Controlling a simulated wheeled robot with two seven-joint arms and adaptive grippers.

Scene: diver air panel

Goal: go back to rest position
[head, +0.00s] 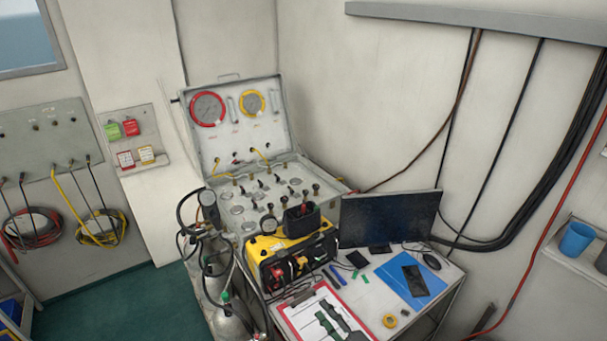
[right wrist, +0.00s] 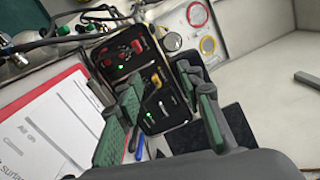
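My right gripper (head: 329,314) shows at the bottom of the head view, over the clipboard with a red edge (head: 292,318). In the right wrist view its two green-padded fingers (right wrist: 160,90) stand apart, and I see nothing held between them. Beyond the fingers is the yellow and black communication box (right wrist: 140,72), which stands on the table left of the monitor in the head view (head: 262,252). My left gripper is not in view.
A dark monitor (head: 390,218), blue folder (head: 428,270), mouse (head: 431,261) and yellow tape roll (head: 390,320) are on the table. The open air panel case (head: 215,150) stands behind; gas cylinders (head: 215,285) stand left. Green floor (head: 150,305) at the left looks clear.

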